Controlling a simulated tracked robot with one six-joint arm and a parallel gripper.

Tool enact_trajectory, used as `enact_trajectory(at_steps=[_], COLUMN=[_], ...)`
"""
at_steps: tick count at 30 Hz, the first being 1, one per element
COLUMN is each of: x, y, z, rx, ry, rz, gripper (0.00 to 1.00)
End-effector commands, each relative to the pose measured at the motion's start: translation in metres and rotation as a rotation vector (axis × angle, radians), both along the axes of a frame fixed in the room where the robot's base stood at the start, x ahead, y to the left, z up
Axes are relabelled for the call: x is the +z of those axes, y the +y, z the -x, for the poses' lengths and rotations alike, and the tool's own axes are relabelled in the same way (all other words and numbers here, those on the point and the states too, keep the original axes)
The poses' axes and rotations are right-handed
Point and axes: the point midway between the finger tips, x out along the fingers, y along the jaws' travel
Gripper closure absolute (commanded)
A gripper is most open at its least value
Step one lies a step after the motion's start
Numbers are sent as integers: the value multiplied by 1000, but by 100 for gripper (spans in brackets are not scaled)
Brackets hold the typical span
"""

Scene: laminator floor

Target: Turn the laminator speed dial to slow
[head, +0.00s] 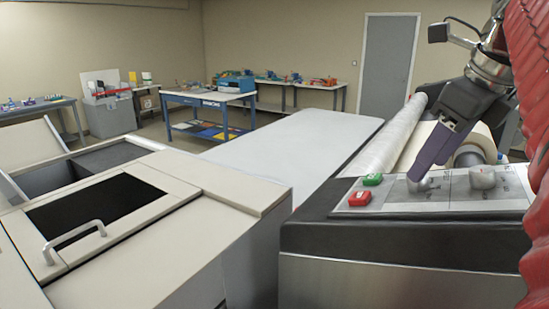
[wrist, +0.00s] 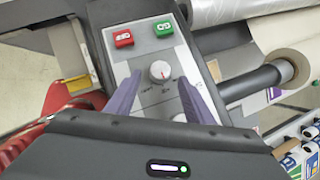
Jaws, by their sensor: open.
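The laminator's control panel (head: 352,207) shows at the right of the head view, with two pale round dials. The nearer-to-buttons dial (head: 418,182) is partly behind my gripper (head: 420,170), whose purple fingers point down at it. In the wrist view this dial (wrist: 160,71) has a red mark and small printing below it, too small to read surely. My gripper (wrist: 159,76) is open, with one fingertip on each side of this dial; contact cannot be told. The second dial (head: 482,177) stands to the right; in the wrist view it is mostly hidden by my gripper body.
A green button (head: 373,179) and a red button (head: 360,198) sit on the panel left of the dials. Film rolls (head: 400,135) lie behind the panel. A beige cabinet (head: 165,235) stands to the left. A long white table (head: 300,140) extends behind.

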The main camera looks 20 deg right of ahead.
Motion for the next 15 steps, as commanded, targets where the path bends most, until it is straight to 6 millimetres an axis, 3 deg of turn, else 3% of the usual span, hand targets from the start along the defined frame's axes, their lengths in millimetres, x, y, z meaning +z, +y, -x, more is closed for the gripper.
enact_trajectory(at_steps=[6,15], x=[-25,-32], y=[-1,-1], z=[-11,-15], rx=[1,1], ry=[-1,-1], rz=[-1,1], gripper=[52,52])
